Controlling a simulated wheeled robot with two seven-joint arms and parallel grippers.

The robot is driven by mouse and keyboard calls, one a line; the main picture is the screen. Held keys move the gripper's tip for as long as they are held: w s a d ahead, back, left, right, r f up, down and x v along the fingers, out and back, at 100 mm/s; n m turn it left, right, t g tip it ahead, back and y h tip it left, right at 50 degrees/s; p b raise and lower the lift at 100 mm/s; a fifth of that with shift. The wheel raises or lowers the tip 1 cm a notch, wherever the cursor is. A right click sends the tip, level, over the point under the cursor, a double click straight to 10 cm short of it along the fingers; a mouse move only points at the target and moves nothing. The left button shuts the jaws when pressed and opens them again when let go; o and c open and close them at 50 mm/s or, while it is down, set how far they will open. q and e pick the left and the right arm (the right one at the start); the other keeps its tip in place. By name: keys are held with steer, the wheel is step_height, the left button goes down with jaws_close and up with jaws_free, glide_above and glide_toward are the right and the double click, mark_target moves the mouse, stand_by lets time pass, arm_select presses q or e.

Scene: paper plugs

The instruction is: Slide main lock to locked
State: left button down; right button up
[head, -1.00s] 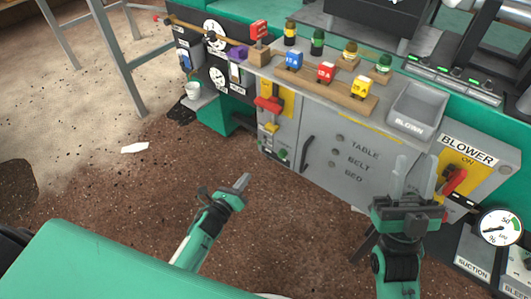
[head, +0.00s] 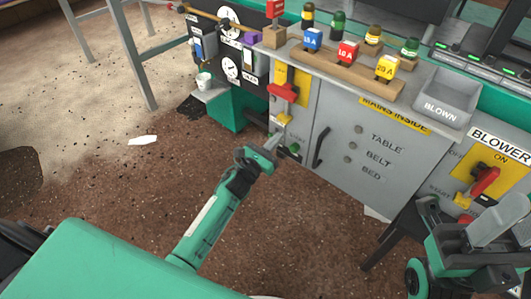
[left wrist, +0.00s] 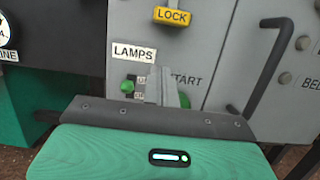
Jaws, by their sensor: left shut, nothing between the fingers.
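The main lock is a small yellow slide with a LOCK label (left wrist: 171,16), seen at the top of the left wrist view. In the head view the yellow lock (head: 284,119) sits on the grey cabinet front below a red main switch handle (head: 284,92). My left gripper (head: 270,147) is shut and empty, just below and in front of the lock, by the lamps start buttons. In the left wrist view its closed fingers (left wrist: 164,86) point up at the panel, below the lock and apart from it. My right gripper (head: 468,218) is open and empty near the blower panel.
A dark door handle (head: 321,147) stands out right of the lock. A green button (left wrist: 127,87) lies beside my left fingers under the LAMPS label. Fuse blocks (head: 347,53) and a BLOWN tray (head: 443,104) are on the cabinet top.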

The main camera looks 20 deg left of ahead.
arm_select(q)
steer(key=r, duration=0.4)
steer(key=shift+w+d, duration=0.1)
steer(key=shift+w, duration=0.1)
steer(key=shift+r, duration=0.1)
